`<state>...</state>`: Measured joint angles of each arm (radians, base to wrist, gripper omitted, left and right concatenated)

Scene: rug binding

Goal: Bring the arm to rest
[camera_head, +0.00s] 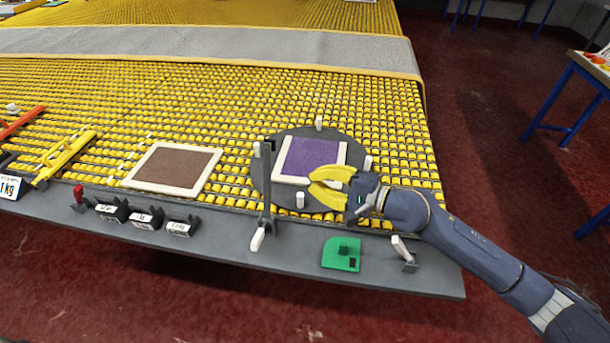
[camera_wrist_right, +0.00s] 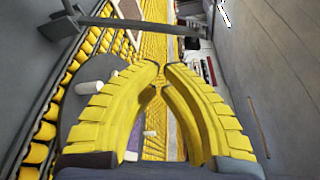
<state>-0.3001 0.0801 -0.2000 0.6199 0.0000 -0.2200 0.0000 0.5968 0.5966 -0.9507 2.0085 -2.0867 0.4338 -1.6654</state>
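My right arm reaches in from the lower right in the head view. Its right gripper (camera_head: 312,183) has yellow fingers pointing left over the front right edge of the dark round turntable (camera_head: 262,183). The purple rug sample with a pale border (camera_head: 311,156) lies on the turntable, just behind and left of the fingers. In the right wrist view the fingertips (camera_wrist_right: 161,70) lean close together with a narrow gap, and nothing shows between them. My left gripper is in neither view.
A brown sample with a pale border (camera_head: 174,168) lies on the yellow roller table to the left. Small black weights (camera_head: 145,218), a green block (camera_head: 341,254) and a white-handled lever (camera_head: 403,250) line the grey front edge. Red floor (camera_head: 480,110) is open at right.

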